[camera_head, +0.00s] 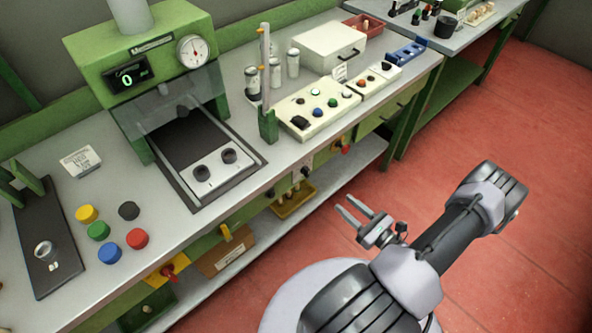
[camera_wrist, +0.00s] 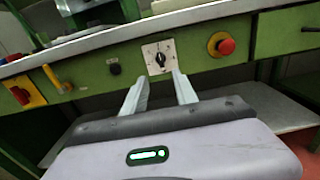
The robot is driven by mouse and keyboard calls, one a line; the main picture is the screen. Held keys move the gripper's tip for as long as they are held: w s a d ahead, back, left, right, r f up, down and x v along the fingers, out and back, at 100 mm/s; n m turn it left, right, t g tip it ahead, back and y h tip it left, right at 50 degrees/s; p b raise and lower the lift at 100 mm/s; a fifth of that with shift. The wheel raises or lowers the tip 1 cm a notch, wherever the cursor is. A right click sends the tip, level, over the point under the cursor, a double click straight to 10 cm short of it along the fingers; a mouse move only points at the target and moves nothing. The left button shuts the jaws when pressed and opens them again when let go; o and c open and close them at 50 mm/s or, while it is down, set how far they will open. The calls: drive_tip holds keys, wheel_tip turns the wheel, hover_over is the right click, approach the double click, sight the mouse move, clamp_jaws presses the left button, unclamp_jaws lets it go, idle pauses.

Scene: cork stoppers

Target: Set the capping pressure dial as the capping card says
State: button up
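A dial with a black knob on a square white plate (camera_wrist: 158,57) is on the bench's green front panel, straight ahead in the wrist view. The head view shows this plate (camera_head: 302,172) small, below the bench edge. I cannot read the knob's setting, nor tell for sure that it is the capping pressure dial. A white card (camera_head: 80,160) with dark print lies on the bench at left; its text is unreadable. My gripper (camera_head: 345,204) is open and empty, in front of the panel and apart from it. In the wrist view its fingers (camera_wrist: 161,74) point toward the dial.
A red button (camera_wrist: 221,44) is right of the dial; a black knob (camera_wrist: 115,69), a yellow lever (camera_wrist: 53,78) and a red-yellow switch (camera_wrist: 25,95) are left. A green press with a round gauge (camera_head: 193,51) stands above. The red floor (camera_head: 480,110) beside the bench is clear.

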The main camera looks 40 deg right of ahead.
sight(309, 172)
drive_tip(key=w+b, duration=0.1)
drive_tip(key=w, duration=0.4)
drive_tip(key=w+b, duration=0.1)
drive_tip(key=w, duration=0.5)
drive_tip(key=w+a+b, duration=0.1)
drive_tip(key=w, duration=0.4)
drive_tip(key=shift+w, duration=0.25)
drive_tip(key=shift+a, duration=0.1)
clamp_jaws()
